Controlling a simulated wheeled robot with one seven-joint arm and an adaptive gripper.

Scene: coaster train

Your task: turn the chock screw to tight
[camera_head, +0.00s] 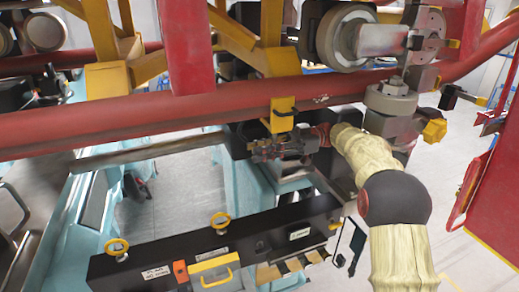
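My gripper (262,149) is at the middle of the head view, dark and small, reaching left from my arm with its pale sleeve. It lies just below the red rail tube and a yellow bracket (282,113) with a dark loop. Its fingers blend into the dark parts behind them, so I cannot tell whether they are open, shut or touching anything. I cannot make out the chock screw for certain; it may be hidden behind my gripper. A yellow knob-like part (434,131) sits right of my arm, below the wheel assembly.
The red rail tube (150,121) crosses the view above my gripper. Grey wheels (347,37) and yellow frame parts (265,45) crowd the top. A black case (160,262) with yellow rings and a handle lies below. A red panel (493,200) stands at right.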

